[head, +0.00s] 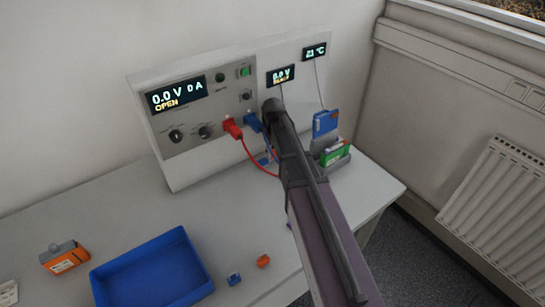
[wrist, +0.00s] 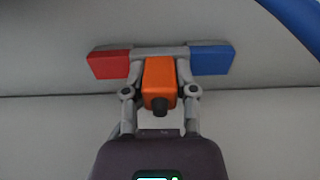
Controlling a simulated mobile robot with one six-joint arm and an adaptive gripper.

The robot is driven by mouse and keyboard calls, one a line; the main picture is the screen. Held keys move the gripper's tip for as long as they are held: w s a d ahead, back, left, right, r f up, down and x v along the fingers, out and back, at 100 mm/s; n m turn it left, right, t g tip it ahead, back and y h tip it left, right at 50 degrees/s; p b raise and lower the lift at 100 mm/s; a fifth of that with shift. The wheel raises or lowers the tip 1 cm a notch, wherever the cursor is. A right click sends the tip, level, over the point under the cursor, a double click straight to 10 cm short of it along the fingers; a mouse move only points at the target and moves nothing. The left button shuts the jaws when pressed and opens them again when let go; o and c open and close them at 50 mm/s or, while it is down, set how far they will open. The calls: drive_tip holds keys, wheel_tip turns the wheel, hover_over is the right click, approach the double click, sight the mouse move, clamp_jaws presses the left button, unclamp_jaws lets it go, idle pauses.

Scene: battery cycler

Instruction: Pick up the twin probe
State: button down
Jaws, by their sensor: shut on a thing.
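In the wrist view, the twin probe (wrist: 160,78) has an orange body with a dark knob at its near end. A grey crossbar lies at its far end, with a red block (wrist: 109,64) on the left and a blue block (wrist: 210,60) on the right. My gripper (wrist: 161,68) has one grey finger on each side of the orange body and is shut on it. Whether the probe touches the grey surface behind is unclear. In the head view, my dark arm hides the gripper and the probe.
The cycler panel (head: 180,142) stands at the back, with a red plug (head: 232,128) and a blue plug (head: 252,122). A blue tray (head: 150,287), an orange-grey device (head: 65,257) and small blocks lie on the table. A holder (head: 335,160) stands right of my arm.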

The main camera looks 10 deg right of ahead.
drive_tip(key=shift+r, duration=0.1)
wheel_tip(320, 180, up, 3)
drive_tip(key=p, duration=0.3)
drive_tip(key=shift+r, duration=0.15)
drive_tip(key=shift+s+r+p, duration=0.1)
drive_tip(key=shift+r+p, duration=0.2)
drive_tip(key=shift+p, duration=0.25)
drive_tip(key=s, duration=0.5)
drive_tip(key=s+d, duration=0.1)
drive_tip(key=s, duration=0.4)
drive_tip(key=s+r+p, duration=0.1)
drive_tip(key=s, duration=0.4)
drive_tip(key=shift+s+d, duration=0.15)
drive_tip(key=shift+s, duration=0.25)
drive_tip(key=shift+s, duration=0.1)
